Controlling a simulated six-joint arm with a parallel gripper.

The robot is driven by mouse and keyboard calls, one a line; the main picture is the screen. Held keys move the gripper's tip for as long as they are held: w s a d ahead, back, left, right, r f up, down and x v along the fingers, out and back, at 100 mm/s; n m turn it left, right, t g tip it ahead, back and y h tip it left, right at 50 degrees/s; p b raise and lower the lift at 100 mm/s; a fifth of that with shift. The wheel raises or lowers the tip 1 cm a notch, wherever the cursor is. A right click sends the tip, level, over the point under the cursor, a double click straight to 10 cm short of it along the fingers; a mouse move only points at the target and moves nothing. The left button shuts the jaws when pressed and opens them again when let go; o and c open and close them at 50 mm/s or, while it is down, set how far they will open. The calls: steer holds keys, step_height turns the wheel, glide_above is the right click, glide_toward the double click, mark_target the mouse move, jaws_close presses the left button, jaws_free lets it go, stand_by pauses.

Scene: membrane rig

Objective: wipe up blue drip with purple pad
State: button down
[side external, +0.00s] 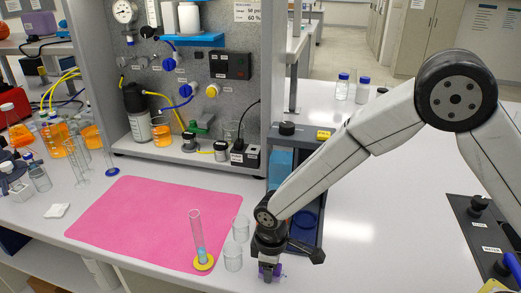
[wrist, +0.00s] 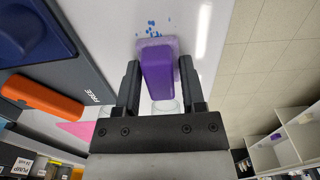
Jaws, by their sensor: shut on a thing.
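My gripper (wrist: 160,90) is shut on the purple pad (wrist: 158,72), with a finger on each side of it in the wrist view. The pad also shows below my gripper in the side view (side external: 269,269), low at the white bench top. The blue drip (wrist: 151,24) is a cluster of small blue spots on the white surface, just beyond the pad's far end in the wrist view. Part of the drip may be hidden under the pad. In the side view the drip is mostly hidden by my gripper and the pad.
A pink mat (side external: 150,222) lies to the left. A cylinder with blue liquid (side external: 198,238) and two clear beakers (side external: 233,257) stand close left of my gripper. A blue-grey device (side external: 308,215) stands behind it. The bench top to the right (side external: 375,230) is clear.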

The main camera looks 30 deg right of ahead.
mark_target(286, 277)
steer(key=shift+s+d, duration=1.3)
steer(key=shift+d, duration=0.05)
steer(key=shift+w+a, duration=1.25)
steer(key=shift+a, duration=0.05)
steer(key=shift+w+a+r, duration=0.1)
steer(key=shift+w+r, duration=0.05)
steer(key=shift+r, duration=3.9)
